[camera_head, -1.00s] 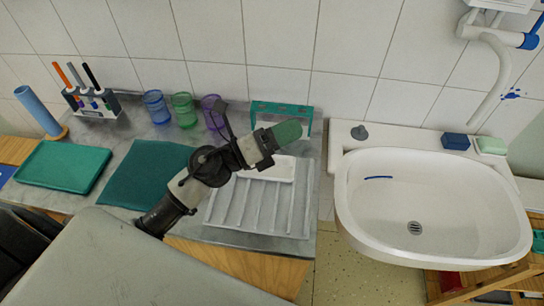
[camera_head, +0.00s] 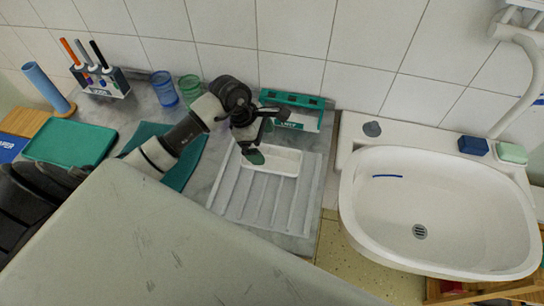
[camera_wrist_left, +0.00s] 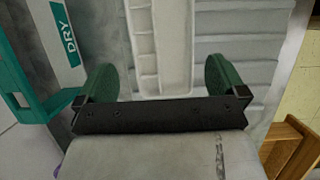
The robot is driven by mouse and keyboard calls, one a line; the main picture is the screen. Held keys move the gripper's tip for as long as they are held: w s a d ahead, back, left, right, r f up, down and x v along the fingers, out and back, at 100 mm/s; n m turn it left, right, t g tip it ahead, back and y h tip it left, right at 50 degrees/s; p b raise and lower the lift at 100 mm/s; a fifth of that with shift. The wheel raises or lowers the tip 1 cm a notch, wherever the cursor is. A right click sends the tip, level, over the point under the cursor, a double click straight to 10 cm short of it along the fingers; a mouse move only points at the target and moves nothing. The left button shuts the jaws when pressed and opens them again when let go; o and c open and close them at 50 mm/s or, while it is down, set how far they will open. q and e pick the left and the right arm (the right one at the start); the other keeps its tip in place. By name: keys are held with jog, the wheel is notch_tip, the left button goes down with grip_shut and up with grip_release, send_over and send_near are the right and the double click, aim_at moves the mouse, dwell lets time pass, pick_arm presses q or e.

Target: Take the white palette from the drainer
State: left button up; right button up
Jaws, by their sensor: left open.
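The white palette (camera_head: 285,163) lies on the back part of the white ribbed drainer (camera_head: 222,192), on the grey counter. In the left wrist view the palette (camera_wrist_left: 172,45), with a row of small wells along one side, extends up between my fingers. My left gripper (camera_head: 265,138) is open and empty, over the palette's left part in the head view. In the wrist view its two green finger pads (camera_wrist_left: 160,78) stand apart on either side of the palette, with gaps. Whether they are down at its height I cannot tell. My right gripper is not in view.
A green rack (camera_head: 297,108) marked DRY stands just behind the drainer; it is close on the left in the wrist view. Blue (camera_head: 164,90) and green (camera_head: 190,90) cups stand left of my arm. A sink (camera_head: 440,200) is at the right.

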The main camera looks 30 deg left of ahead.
aim_at(274, 160)
pick_arm(q)
jog(key=shift+d+f+p, duration=0.35)
jog(key=shift+d+f, duration=0.05)
jog(key=shift+f, duration=0.15)
jog(key=p+x, duration=0.1)
jog(key=x, duration=0.2)
jog(key=shift+d+f, duration=0.2)
jog(key=shift+f, duration=0.05)
jog(key=shift+d+f, duration=0.1)
jog(key=shift+f, duration=0.25)
jog(key=shift+c, duration=0.3)
jog(key=c, duration=0.6)
jog(key=shift+r, duration=0.1)
jog(key=shift+c, duration=0.2)
